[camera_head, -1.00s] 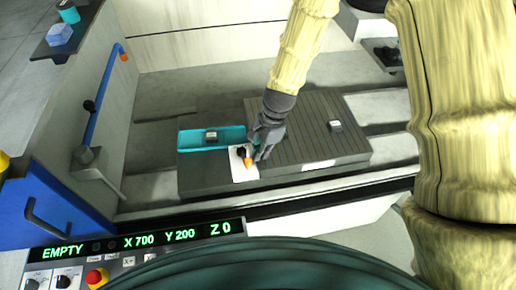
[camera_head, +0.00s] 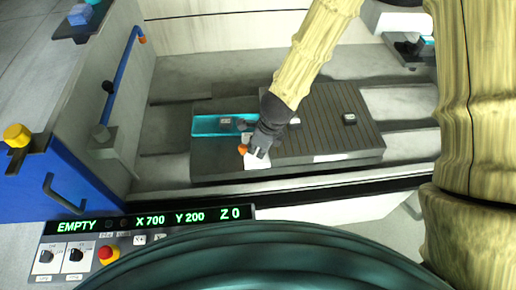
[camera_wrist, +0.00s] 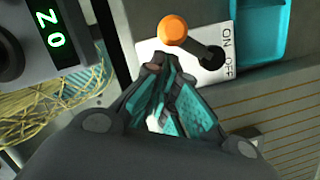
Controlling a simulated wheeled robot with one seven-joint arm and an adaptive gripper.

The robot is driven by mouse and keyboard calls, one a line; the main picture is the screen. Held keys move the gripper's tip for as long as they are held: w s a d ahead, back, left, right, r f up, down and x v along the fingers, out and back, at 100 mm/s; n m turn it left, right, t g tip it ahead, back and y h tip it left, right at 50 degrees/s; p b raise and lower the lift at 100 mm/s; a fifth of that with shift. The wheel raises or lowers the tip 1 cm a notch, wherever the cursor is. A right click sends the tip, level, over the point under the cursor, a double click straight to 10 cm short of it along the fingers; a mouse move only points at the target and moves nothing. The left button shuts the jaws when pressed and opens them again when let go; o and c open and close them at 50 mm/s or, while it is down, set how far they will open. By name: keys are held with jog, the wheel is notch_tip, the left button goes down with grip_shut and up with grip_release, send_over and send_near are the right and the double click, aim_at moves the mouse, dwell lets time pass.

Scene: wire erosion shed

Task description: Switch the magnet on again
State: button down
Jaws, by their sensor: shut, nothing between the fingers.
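The magnet is a dark ribbed plate (camera_head: 325,118) on the machine bed. At its left front corner is a white ON/OFF label (camera_head: 257,161), also in the wrist view (camera_wrist: 221,75). A lever with an orange knob (camera_wrist: 172,29) turns on a black pivot (camera_wrist: 212,52) there; the knob shows in the head view (camera_head: 242,149). In the wrist view the knob lies towards the ON side of the pivot. My gripper (camera_wrist: 167,75) is shut and empty, its tips right beside the lever, on the OFF side. I cannot tell whether they touch it.
A teal tray (camera_head: 206,127) with a small block (camera_head: 225,121) adjoins the plate. Small blocks (camera_head: 349,118) sit on the plate. A control panel (camera_head: 150,219) reading EMPTY, with a red button (camera_head: 107,254), is in front. A blue rail (camera_head: 119,65) stands at left.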

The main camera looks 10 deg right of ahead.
jog(key=shift+a+m, duration=0.3)
jog(key=shift+m, duration=0.2)
jog(key=shift+r, duration=0.15)
jog(key=p+v, duration=0.8)
jog(key=v, duration=0.1)
jog(key=shift+r+p, duration=0.35)
jog(key=shift+p, duration=0.05)
jog(key=shift+s+d+f, duration=0.1)
jog(key=shift+d, duration=0.05)
dwell(0.6)
jog(key=s+d+f+n+b, duration=0.4)
jog(key=s+f+n, duration=0.4)
jog(key=f, duration=0.3)
jog(key=s+d+f+n+g+h+b, duration=0.1)
jog(key=s+d+f+n+b, duration=0.4)
jog(key=s+f+n, duration=0.3)
jog(key=s+d+f+n+h+b, duration=0.1)
jog(key=s+d+f+n+b, duration=0.4)
jog(key=f, duration=1)
jog(key=s+d+n, duration=0.1)
jog(key=s+n, duration=0.2)
jog(key=shift+s+d+f, duration=0.2)
jog(key=shift+d, duration=0.15)
